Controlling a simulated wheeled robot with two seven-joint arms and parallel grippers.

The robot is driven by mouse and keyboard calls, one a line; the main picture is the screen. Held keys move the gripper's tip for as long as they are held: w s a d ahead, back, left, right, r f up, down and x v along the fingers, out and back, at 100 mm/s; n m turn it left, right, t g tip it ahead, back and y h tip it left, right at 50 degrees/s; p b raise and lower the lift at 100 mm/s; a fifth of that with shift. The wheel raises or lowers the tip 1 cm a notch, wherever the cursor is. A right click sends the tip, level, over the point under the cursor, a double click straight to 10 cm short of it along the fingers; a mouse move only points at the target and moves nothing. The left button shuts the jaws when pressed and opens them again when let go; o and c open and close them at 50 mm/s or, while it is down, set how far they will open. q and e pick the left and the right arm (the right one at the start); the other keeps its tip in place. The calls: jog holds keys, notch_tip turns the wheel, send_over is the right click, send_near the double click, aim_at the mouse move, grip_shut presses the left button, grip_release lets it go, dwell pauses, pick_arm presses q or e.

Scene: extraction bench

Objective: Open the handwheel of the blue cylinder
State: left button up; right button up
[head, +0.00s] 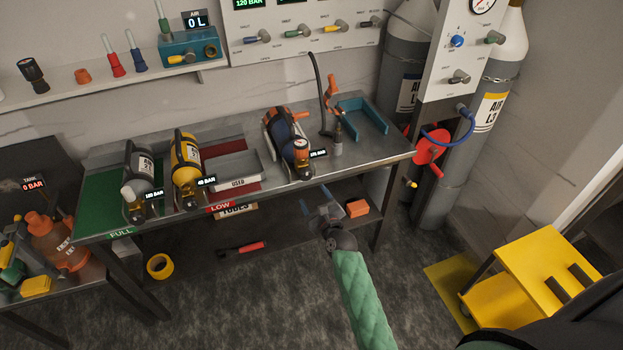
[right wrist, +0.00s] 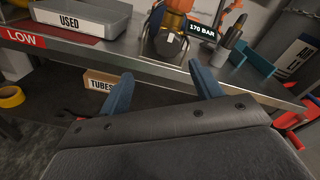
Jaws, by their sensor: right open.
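The blue cylinder (head: 283,132) lies in a cradle near the right part of the steel bench, with orange parts around it. Its valve end, with a round gauge and orange parts (head: 300,145), points to the front edge. I cannot clearly make out the handwheel. In the right wrist view the cylinder's orange and dark front end (right wrist: 172,25) shows at the top, beside a 170 BAR display. My right gripper (head: 317,204) is open and empty, in front of the bench edge, below and apart from the cylinder. It also shows in the right wrist view (right wrist: 162,88). My left gripper is out of view.
A grey USED tray (head: 235,167), a yellow cylinder (head: 187,165) and a grey cylinder (head: 140,178) are left of it. A lower shelf holds an orange block (head: 357,208).

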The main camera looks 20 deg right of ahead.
aim_at(307, 177)
jog(key=w+m+p, duration=0.1)
jog(key=w, duration=0.1)
jog(key=w+r+m+p, duration=0.1)
jog(key=w, duration=0.1)
jog(key=w+m, duration=0.2)
jog(key=shift+w+d+r+t+h+p, duration=0.2)
jog(key=shift+w+t+h+p, duration=0.1)
jog(key=shift+p, duration=0.1)
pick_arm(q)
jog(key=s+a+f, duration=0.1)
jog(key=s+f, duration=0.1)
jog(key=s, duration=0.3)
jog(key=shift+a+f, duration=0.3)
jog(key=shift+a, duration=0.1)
pick_arm(e)
jog(key=shift+w+f, duration=0.2)
jog(key=shift+w, duration=0.45)
jog(key=c, duration=1)
